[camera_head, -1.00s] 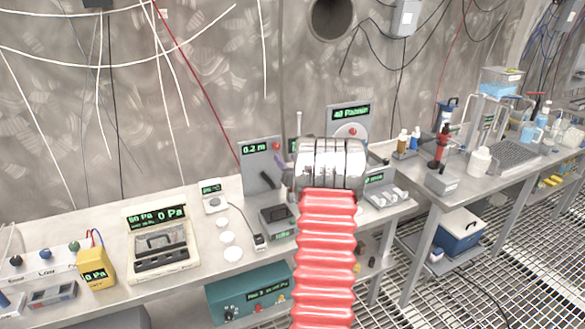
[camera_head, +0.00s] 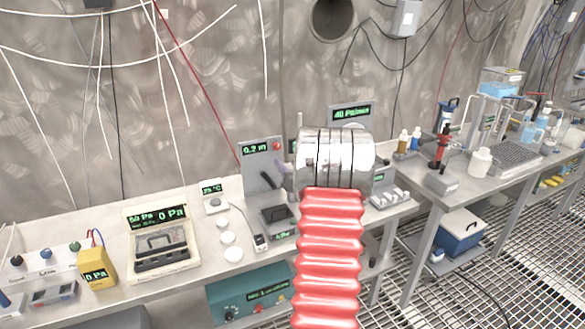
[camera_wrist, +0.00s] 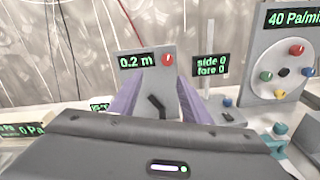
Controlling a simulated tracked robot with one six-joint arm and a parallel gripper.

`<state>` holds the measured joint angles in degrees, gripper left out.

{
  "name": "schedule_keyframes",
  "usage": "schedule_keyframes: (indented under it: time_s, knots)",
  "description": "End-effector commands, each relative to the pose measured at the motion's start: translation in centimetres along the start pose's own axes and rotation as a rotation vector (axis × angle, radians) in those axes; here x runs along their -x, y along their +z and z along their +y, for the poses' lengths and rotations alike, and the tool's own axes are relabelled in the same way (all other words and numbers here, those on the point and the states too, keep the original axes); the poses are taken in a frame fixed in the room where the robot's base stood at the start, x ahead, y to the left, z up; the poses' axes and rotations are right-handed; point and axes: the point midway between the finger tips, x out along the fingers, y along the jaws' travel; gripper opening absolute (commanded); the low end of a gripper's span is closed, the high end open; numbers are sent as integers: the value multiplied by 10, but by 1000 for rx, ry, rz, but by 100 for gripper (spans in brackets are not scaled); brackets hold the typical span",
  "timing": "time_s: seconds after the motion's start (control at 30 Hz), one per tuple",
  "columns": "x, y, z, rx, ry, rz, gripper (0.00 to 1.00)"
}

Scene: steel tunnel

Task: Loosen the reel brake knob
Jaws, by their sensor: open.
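A small red knob (camera_wrist: 167,59) sits at the upper right of an upright grey panel (camera_wrist: 158,84) with a green "0.2 m" readout. A black lever or crank shows lower on this panel. In the head view the red knob (camera_head: 277,146) and grey panel (camera_head: 257,158) stand on the bench, left of my wrist. My gripper (camera_wrist: 161,80) is open and empty; its two purple fingers appear on either side of the panel's lower part, below the knob. The gap in depth to the panel is unclear. In the head view my wrist hides most of the gripper.
A panel with a round dial of coloured knobs (camera_wrist: 283,72) stands to the right, under a "40 Pa/min" display. A "side 0 fore 0" display (camera_wrist: 210,65) and a thin upright post stand between. A pressure box (camera_head: 160,238) and round white discs (camera_head: 228,238) lie left on the bench.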

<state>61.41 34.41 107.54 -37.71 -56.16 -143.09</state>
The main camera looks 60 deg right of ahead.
Motion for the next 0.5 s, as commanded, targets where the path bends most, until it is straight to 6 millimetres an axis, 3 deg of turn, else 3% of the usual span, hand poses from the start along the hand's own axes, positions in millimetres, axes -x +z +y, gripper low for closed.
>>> schedule_keyframes:
  time_s: [0.27,0.5]
  knots:
    - [-1,22,86,-310,-53,94,43]
    - [22,31,164,-637,-138,181,43]
